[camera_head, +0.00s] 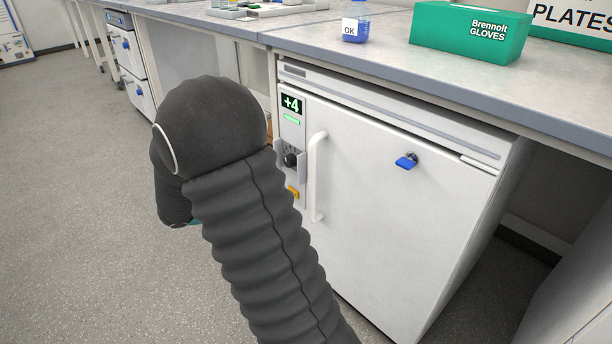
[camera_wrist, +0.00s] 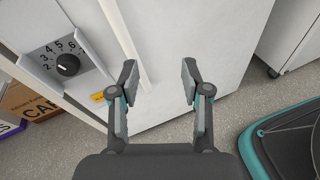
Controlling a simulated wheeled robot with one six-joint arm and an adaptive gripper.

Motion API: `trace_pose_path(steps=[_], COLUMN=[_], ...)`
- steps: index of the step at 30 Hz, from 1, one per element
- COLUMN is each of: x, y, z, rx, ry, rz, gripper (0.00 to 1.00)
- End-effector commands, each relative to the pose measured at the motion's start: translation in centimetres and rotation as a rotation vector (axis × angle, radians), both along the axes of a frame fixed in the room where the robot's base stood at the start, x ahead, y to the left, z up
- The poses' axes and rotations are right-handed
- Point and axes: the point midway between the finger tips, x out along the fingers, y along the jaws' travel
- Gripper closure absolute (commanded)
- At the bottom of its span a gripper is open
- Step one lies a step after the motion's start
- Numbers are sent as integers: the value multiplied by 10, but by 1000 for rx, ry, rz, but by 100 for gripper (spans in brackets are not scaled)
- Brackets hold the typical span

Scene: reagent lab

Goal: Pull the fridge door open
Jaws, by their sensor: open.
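The white fridge door (camera_head: 400,225) is under the bench and looks shut. Its upright white bar handle (camera_head: 315,178) is on the left side of the door. In the wrist view the handle (camera_wrist: 125,42) runs down from the top, and its lower end shows between my fingers, nearer the left one. My gripper (camera_wrist: 158,78) is open and holds nothing. Whether a finger touches the handle I cannot tell. In the head view my dark arm hides most of the gripper.
A control panel (camera_head: 291,150) with a "+4" display and dial (camera_wrist: 67,65) is left of the handle. A blue-tagged key (camera_head: 407,160) sticks out of the door. The bench edge (camera_head: 440,107) overhangs the fridge. Cardboard boxes (camera_wrist: 32,103) stand left. Floor (camera_head: 80,200) left is clear.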

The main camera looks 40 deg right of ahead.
Motion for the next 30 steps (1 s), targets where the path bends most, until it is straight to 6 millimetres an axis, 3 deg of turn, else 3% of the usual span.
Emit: trace_pose_path(steps=[6,14,30], x=[38,48,36], y=[-2,-9,-102], z=[-20,-25,-25], rx=[-146,-190,-188], ry=[158,200,197], rz=[93,121,118], gripper=[52,52,52])
